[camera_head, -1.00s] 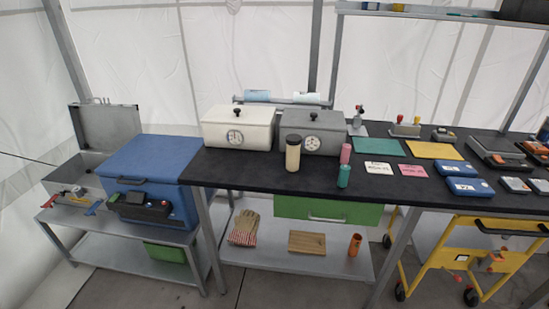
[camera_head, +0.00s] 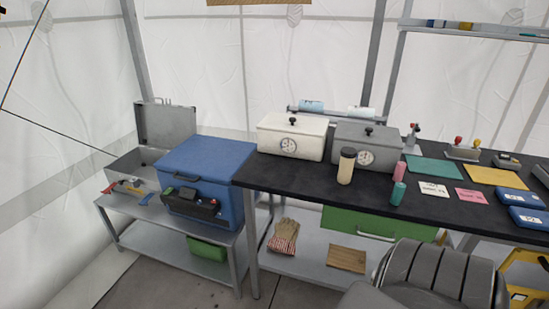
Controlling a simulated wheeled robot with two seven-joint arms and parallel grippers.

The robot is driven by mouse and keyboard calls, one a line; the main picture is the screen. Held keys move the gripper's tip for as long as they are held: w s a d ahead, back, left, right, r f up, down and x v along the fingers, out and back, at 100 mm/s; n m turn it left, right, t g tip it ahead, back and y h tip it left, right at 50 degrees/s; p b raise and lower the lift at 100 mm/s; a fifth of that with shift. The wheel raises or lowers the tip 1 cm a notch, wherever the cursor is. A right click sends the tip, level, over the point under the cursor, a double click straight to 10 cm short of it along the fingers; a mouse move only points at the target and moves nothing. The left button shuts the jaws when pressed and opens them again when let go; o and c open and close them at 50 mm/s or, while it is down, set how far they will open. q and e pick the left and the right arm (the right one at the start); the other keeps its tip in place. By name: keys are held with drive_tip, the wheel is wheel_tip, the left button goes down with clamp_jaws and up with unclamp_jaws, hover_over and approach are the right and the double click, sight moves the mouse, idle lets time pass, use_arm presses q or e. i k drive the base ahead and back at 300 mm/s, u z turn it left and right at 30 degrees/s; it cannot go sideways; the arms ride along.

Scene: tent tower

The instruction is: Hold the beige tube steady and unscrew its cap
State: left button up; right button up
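The beige tube (camera_head: 345,170) stands upright on the black table (camera_head: 300,178), near its front edge. Its dark cap (camera_head: 348,152) is on top. No gripper touches the tube. A dark grey ribbed part of my own arm (camera_head: 435,272) shows at the bottom right, below and in front of the table. Neither of my grippers shows in the view.
Behind the tube stand a white box (camera_head: 290,138) and a grey box (camera_head: 366,147) with round dials. A blue cooler (camera_head: 203,168) sits left of the table.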

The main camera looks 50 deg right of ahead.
sight(345, 166)
drive_tip(key=u, duration=0.2)
drive_tip(key=i, duration=1.95)
drive_tip(key=z, duration=3.55)
